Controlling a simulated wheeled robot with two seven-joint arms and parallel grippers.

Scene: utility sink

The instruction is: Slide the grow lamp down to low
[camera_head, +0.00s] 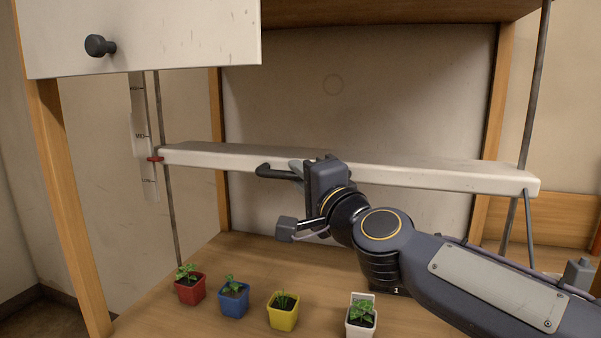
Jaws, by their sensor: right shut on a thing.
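The grow lamp (430,174) is a long white bar hung across the wooden frame on thin dark rods. A dark handle (270,171) sticks out from its front side. My right gripper (299,170) is at the lamp's front, shut on this handle; the fingers are partly hidden by the gripper's own body. The pointer stands between the MID and LOW marks, roughly halfway. The lamp hangs roughly level. My left gripper is not in view.
Below the lamp, potted seedlings stand in a row on the wooden shelf: a red pot (190,291), a blue pot (234,303), a yellow pot (283,316) and a white pot (359,326). A white cabinet front with a black knob (100,46) hangs at upper left.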

